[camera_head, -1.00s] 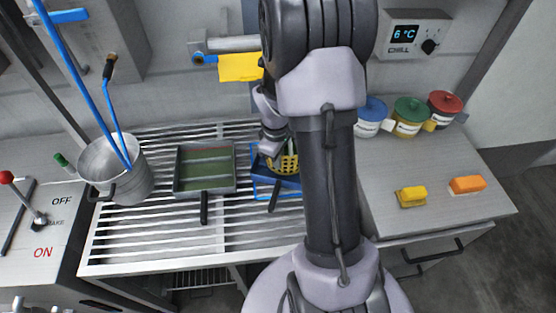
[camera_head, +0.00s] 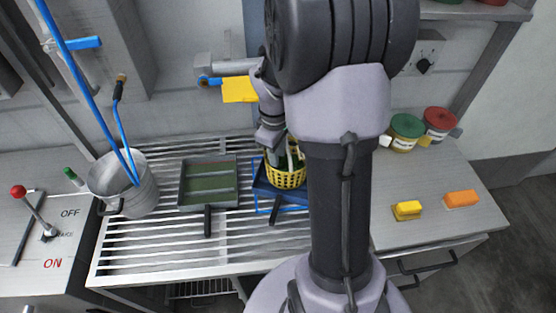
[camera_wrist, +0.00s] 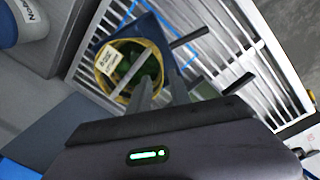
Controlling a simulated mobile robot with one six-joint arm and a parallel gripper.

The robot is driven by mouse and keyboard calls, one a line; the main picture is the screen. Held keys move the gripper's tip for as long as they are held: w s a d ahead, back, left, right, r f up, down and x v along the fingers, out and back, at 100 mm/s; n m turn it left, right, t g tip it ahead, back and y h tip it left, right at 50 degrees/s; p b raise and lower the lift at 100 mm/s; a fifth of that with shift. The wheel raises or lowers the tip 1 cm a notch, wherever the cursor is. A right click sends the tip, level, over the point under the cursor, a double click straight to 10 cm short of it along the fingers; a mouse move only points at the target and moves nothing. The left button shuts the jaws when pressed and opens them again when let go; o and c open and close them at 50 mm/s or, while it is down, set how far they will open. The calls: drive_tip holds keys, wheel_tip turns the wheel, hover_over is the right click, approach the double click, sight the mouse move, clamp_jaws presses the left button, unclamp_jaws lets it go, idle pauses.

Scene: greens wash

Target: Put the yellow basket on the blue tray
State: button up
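The yellow basket (camera_head: 287,179) is perforated, with green contents and a pale label inside. It appears to rest upright on the blue tray (camera_head: 262,193), which lies on the slatted rack. In the wrist view the basket (camera_wrist: 104,82) shows from above, with the dark blue tray (camera_wrist: 150,27) behind it. My gripper (camera_wrist: 161,76) has its two fingers apart, close to the basket rim, with nothing visibly clamped between them. In the head view my arm hides part of the basket's surroundings, and the fingertips are hard to make out.
A grey pan with a green base (camera_head: 209,183) lies left of the tray on the rack. A metal bucket (camera_head: 137,190) stands farther left. Yellow (camera_head: 407,210) and orange (camera_head: 461,199) blocks and lidded pots (camera_head: 405,132) sit on the right counter.

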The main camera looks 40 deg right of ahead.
drive_tip(key=s+a+r+m+t, duration=0.2)
drive_tip(key=a+r+m+t, duration=0.15)
drive_tip(key=a+r, duration=0.7)
drive_tip(key=s+a+r+m+t+y, duration=0.25)
drive_tip(key=s+a+r+m, duration=0.4)
drive_tip(key=s+a, duration=0.6)
drive_tip(key=f+b, duration=0.2)
drive_tip(key=b, duration=0.1)
drive_tip(key=f+n+b, duration=0.1)
drive_tip(key=f, duration=0.1)
drive_tip(key=shift+w+b, duration=0.3)
drive_tip(key=shift+w, duration=0.05)
